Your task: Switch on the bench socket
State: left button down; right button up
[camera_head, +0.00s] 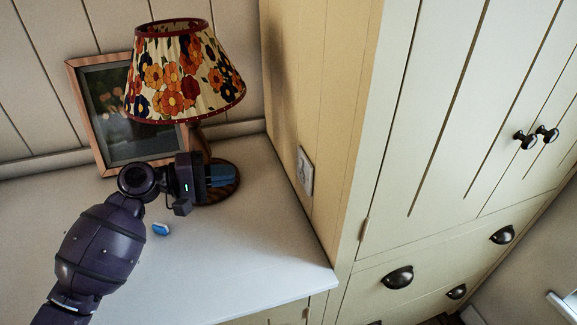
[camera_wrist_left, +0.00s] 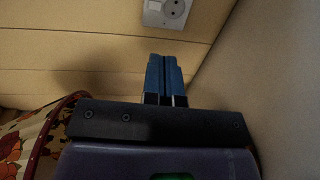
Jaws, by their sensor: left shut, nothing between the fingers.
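The bench socket (camera_head: 305,171) is a pale plate on the side panel of the tall cupboard, just above the white worktop. In the left wrist view the socket (camera_wrist_left: 167,12) shows at the top edge, partly cut off, with a round outlet on its right and a switch area on its left. The switch's position is too small to tell. My left gripper (camera_head: 222,175) is shut and empty, in front of the lamp base and left of the socket, apart from it. Its blue fingers (camera_wrist_left: 165,78) point toward the panel below the socket in the wrist view. My right gripper is not in view.
A table lamp with a floral shade (camera_head: 185,75) stands behind my left gripper, close to it. A framed picture (camera_head: 92,100) leans on the wall. A small blue and white item (camera_head: 160,229) lies on the worktop (camera_head: 245,265). The worktop before the socket is clear.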

pick_arm(q)
jog(key=p, duration=0.2)
send_near(301, 163)
jog(key=w+f+x, duration=0.1)
jog(key=x, duration=0.7)
jog(key=shift+s+a+f, duration=0.15)
jog(key=shift+s+a, duration=0.15)
jog(key=shift+a, duration=0.1)
